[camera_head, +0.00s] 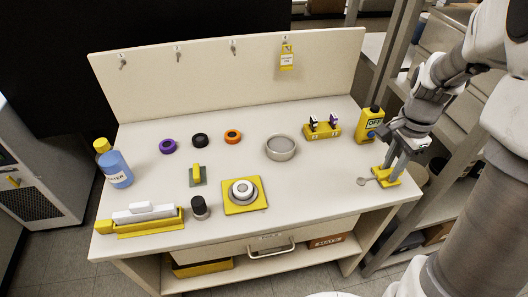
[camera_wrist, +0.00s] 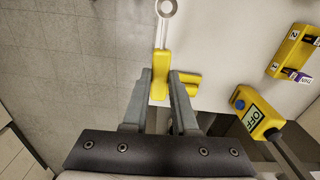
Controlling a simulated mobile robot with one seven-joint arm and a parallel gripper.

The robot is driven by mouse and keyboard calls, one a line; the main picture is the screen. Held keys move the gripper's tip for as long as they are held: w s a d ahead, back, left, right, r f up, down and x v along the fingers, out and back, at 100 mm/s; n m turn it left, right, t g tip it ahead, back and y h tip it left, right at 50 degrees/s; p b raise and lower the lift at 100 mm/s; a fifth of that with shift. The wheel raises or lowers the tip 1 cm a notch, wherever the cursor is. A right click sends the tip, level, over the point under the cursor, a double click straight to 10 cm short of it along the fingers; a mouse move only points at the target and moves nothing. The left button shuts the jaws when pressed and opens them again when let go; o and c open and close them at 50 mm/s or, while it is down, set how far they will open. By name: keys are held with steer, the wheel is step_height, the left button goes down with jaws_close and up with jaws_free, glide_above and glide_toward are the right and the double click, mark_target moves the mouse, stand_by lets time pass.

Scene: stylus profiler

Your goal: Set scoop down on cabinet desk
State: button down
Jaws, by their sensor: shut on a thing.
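The scoop has a pale round bowl (camera_head: 362,181) and a yellow handle (camera_wrist: 159,72). My gripper (camera_head: 387,170) is shut on the handle, at the right end of the cabinet desk (camera_head: 320,185). In the wrist view my gripper (camera_wrist: 160,76) has its fingers on either side of the handle, and the bowl points away from it. A second yellow piece (camera_wrist: 188,79) shows beside the right finger. The scoop is over or on the desk near its right edge; I cannot tell whether it touches the top.
A grey round dish (camera_head: 280,147) and a yellow pad with a white round piece (camera_head: 243,193) are to the left. The desk's front right is bare.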

steer(key=s+d, duration=0.1)
steer(key=d, duration=0.1)
steer(key=b, duration=0.2)
glide_above(341, 185)
steer(key=shift+m, duration=0.3)
step_height(341, 185, down, 7)
steer(key=shift+f, duration=2)
steer(key=shift+f+b, duration=0.2)
steer(key=shift+b, duration=0.1)
steer(key=c, duration=0.7)
jaws_free()
steer(key=shift+r, duration=0.15)
